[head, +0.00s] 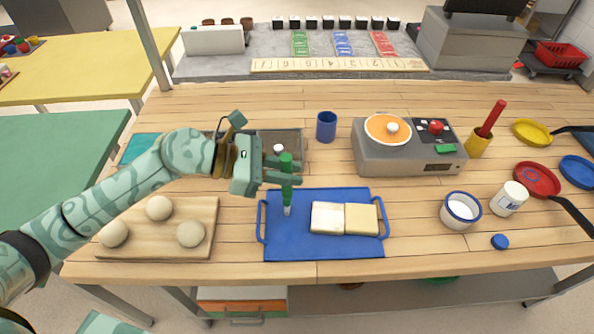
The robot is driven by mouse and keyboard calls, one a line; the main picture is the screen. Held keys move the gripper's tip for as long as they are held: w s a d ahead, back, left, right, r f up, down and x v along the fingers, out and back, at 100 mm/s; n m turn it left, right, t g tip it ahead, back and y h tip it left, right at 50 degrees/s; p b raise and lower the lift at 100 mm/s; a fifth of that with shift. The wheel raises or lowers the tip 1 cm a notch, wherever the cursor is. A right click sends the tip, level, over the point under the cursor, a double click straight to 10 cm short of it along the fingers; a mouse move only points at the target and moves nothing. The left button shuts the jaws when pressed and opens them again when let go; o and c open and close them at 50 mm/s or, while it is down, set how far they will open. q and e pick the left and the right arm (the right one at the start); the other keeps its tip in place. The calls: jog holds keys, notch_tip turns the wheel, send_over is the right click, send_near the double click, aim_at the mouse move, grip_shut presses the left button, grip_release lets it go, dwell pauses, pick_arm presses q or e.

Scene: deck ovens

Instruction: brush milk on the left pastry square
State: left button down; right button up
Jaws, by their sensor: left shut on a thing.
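My left gripper (284,178) is shut on a green brush (286,163), held upright with its pale bristle end (287,210) pointing down over the left part of the blue tray (290,246). Whether the bristles touch the tray is unclear. Two pastry squares lie side by side on the tray, right of the brush and apart from it. The left pastry square (327,217) looks whiter; the right pastry square (361,219) is more yellow. A white bowl with a blue inner band (461,210) stands right of the tray, with white inside. My right gripper is out of view.
A wooden board (160,245) with three dough balls is left of the tray. A blue cup (326,126) and a grey scale (400,155) stand behind. A white jar (509,199), a blue cap (500,241) and pans (537,178) are at right.

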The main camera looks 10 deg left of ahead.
aim_at(282, 154)
pick_arm(q)
jog(key=shift+s+a, duration=0.15)
jog(key=shift+a, duration=0.25)
notch_tip(282, 154, up, 7)
jog(key=p, duration=0.5)
